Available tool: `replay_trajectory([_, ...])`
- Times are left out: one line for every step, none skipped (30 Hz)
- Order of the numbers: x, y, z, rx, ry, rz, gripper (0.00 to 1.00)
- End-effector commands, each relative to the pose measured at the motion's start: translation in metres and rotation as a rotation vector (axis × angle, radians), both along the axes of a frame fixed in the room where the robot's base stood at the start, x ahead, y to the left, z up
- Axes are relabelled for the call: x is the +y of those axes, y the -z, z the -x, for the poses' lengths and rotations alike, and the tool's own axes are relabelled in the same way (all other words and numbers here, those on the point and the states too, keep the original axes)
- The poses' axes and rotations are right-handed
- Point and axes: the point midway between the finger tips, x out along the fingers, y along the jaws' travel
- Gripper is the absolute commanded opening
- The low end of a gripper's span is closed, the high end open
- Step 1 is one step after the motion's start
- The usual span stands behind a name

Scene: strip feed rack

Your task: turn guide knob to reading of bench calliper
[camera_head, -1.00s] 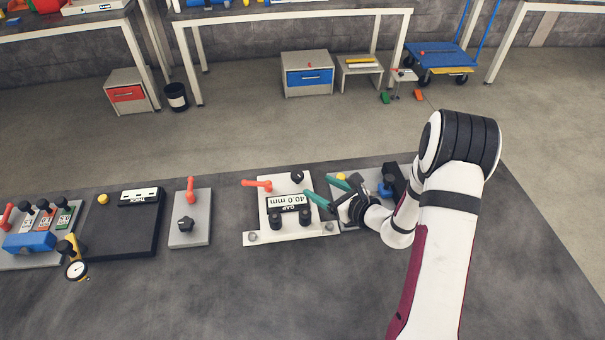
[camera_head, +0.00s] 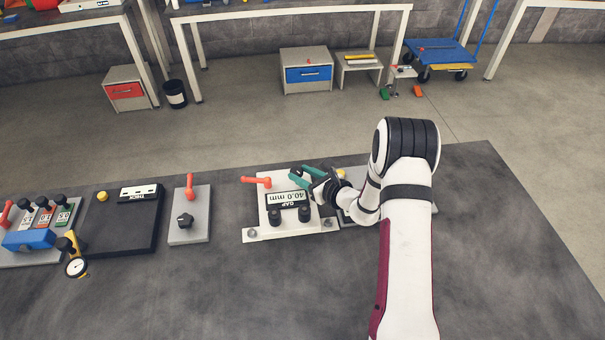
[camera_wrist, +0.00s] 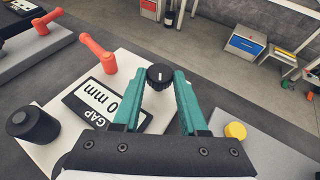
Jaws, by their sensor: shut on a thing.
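The black guide knob (camera_wrist: 160,76) has a white mark on top and sits at the far edge of a pale plate (camera_wrist: 190,88). My gripper (camera_wrist: 163,78) has its two green fingers on either side of the knob, closed on it. I cannot tell which device is the bench calliper.
A red lever (camera_head: 257,181) and two black knobs stand on the same plate. A yellow button (camera_wrist: 235,131) is to the right of my gripper. A grey plate with a lever (camera_head: 190,186) and a round dial (camera_head: 76,267) lie left. The front of the bench is clear.

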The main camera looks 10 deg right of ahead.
Motion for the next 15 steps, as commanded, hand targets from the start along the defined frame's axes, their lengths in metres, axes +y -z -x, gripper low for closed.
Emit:
replay_trajectory([0.0000,0.0000,0.0001,0.000,0.000,0.000,0.09])
replay_trajectory([-0.0001,-0.0001,0.0002,0.000,0.000,0.000,0.04])
replay_trajectory([-0.0001,-0.0001,0.0002,0.000,0.000,0.000,0.00])
replay_trajectory([-0.0001,-0.0001,0.0002,0.000,0.000,0.000,0.00])
replay_trajectory([-0.0001,-0.0001,0.0002,0.000,0.000,0.000,0.00])
replay_trajectory([0.0002,-0.0001,0.0003,0.000,0.001,0.000,0.00])
replay_trajectory([0.0009,-0.0001,0.0003,0.001,0.008,-0.002,0.00])
replay_trajectory([0.0021,-0.0002,0.0005,0.001,0.021,-0.003,0.00])
replay_trajectory([0.0038,-0.0004,0.0004,0.000,0.045,-0.004,0.00])
replay_trajectory([0.0042,-0.0003,0.0007,0.001,0.066,-0.005,0.00])
replay_trajectory([0.0046,-0.0004,0.0007,0.000,0.084,-0.005,0.00])
replay_trajectory([0.0050,-0.0003,0.0011,0.000,0.106,-0.004,0.00])
replay_trajectory([0.0046,-0.0002,0.0013,0.001,0.120,-0.003,0.00])
replay_trajectory([0.0046,-0.0002,0.0015,0.001,0.129,-0.002,0.00])
replay_trajectory([0.0042,-0.0003,0.0014,0.000,0.137,-0.001,0.00])
